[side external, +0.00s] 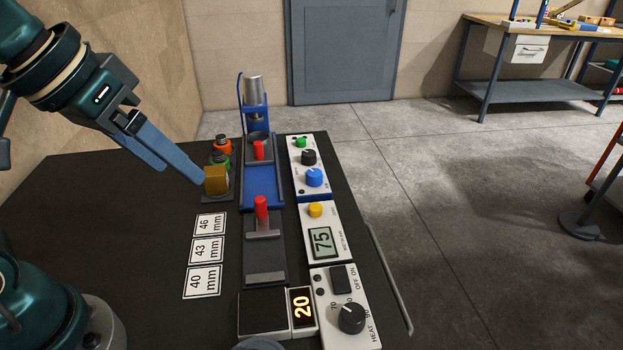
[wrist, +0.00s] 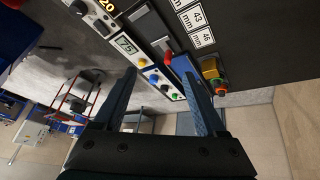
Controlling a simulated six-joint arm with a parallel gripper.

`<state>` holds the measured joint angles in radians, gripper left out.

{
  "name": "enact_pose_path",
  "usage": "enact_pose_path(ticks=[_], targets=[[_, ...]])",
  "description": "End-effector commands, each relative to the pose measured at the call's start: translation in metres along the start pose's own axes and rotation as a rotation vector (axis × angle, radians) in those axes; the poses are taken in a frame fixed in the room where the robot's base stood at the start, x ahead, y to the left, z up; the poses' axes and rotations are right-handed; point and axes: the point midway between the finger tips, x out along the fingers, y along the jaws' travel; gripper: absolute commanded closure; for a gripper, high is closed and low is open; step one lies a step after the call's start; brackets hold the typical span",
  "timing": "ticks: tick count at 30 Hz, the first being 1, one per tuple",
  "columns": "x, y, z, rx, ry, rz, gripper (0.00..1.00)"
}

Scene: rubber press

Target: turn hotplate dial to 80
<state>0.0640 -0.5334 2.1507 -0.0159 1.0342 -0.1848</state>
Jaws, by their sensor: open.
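The hotplate dial (side external: 352,318) is a round black knob on a white panel marked HEAT at the near right of the bench. Printed numbers, including 70, ring it; its exact setting is hard to read. The hotplate (side external: 262,316) is a dark square plate left of it. Its display (side external: 302,307) reads 20. The dial also shows at the top left of the wrist view (wrist: 79,7). My gripper (side external: 183,172) is open and empty, above the far left of the bench and well away from the dial. Both fingers also show in the wrist view (wrist: 160,75).
An OFF/ON switch (side external: 341,279) sits just behind the dial. A timer (side external: 322,242) reads 75. Panels with a blue knob (side external: 314,177), a blue press (side external: 256,100), red handles (side external: 261,209) and a gold block (side external: 216,180) stand farther back.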

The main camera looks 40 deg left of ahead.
Motion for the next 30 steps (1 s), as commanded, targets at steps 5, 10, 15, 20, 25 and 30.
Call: enact_pose_path(ticks=[5,10,15,20,25,30], targets=[[0.007,0.034,-0.034,0.002,-0.077,0.038,0.26],[0.026,0.072,-0.053,0.026,-0.16,0.063,0.26],[0.056,0.115,-0.057,0.069,-0.248,0.073,0.26],[0.092,0.156,-0.043,0.131,-0.336,0.071,0.26],[0.129,0.189,-0.013,0.214,-0.419,0.058,0.26],[0.152,0.201,0.017,0.279,-0.482,0.036,0.26]])
